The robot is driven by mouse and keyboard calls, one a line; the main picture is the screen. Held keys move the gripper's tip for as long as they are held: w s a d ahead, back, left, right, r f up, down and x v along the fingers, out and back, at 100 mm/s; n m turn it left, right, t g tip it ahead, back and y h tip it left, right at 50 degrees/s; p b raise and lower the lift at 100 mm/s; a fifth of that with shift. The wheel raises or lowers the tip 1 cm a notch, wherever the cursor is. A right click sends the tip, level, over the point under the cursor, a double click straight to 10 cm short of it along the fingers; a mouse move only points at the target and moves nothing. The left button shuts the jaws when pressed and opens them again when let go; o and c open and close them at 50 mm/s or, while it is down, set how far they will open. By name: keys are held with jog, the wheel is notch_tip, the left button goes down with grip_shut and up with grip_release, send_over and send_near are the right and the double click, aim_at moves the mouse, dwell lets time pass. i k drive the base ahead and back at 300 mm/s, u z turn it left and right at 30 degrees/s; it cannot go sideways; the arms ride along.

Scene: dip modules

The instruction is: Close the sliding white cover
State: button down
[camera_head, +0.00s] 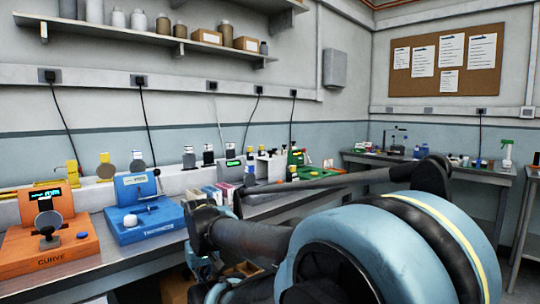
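I cannot make out for sure which thing is the sliding white cover. A long white ledge (178,180) runs along the back of the left bench, behind the modules. An orange module (50,240) marked CURVE stands at the left end of the bench, with a round disc on it. A blue module (148,218) with a white knob stands to its right. A smaller white unit with a green display (232,172) stands farther along. My arm fills the lower right and hides part of the bench. My gripper's fingertips cannot be made out.
A green device (308,174) and several bottles stand farther along the left bench (165,243). A second bench (435,164) with small items stands at the back right. A shelf (150,37) with jars hangs above. Cables hang down the wall.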

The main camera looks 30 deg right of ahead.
aim_at(271, 166)
jog(key=k, duration=1.25)
jog(key=z, duration=0.8)
jog(key=i, duration=1)
jog(key=u, duration=0.05)
